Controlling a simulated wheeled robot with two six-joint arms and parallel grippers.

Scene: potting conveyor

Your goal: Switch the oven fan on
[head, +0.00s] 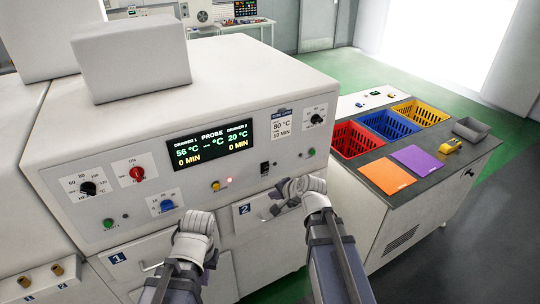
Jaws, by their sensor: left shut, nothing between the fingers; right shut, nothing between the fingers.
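The white oven's control panel (200,130) faces me, with a lit display (211,145) reading drawer 1 at 56 °C and drawer 2 at 20 °C. At left are a black knob (88,188), a red knob (137,172) and a blue knob (167,205). Which control is the fan's is too small to read. My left gripper (196,235) is shut and empty in front of drawer 1. My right gripper (298,188) is shut and empty near drawer 2, below and right of the rocker.
Two numbered drawers lie below. A counter (440,165) at right holds red, blue and yellow baskets, an orange mat and a purple mat.

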